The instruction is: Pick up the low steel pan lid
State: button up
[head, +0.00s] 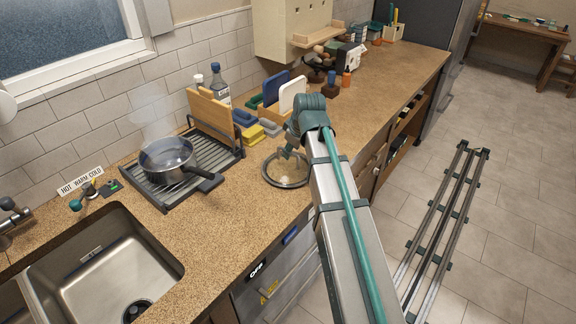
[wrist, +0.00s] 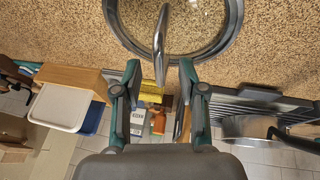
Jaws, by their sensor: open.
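The low steel pan lid (head: 287,181) lies flat on the brown counter, near its front edge, in the head view. My gripper (wrist: 159,68) is open and empty over the lid. In the wrist view the lower end of the handle shows between the two fingertips; I cannot tell how high the fingers are above it. In the head view my gripper (head: 290,144) is partly hidden by my arm.
A dark saucepan (head: 168,158) stands on a drying rack (head: 152,188) left of the lid. Behind the lid are a yellow sponge (head: 249,135), a wooden board (head: 212,112) and a white board (head: 292,95). The sink (head: 95,255) is at front left. Bare counter lies between sink and lid.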

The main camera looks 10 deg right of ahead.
aim_at(288, 161)
jog(key=shift+p+x, duration=0.3)
jog(key=shift+x, duration=1.2)
grip_shut()
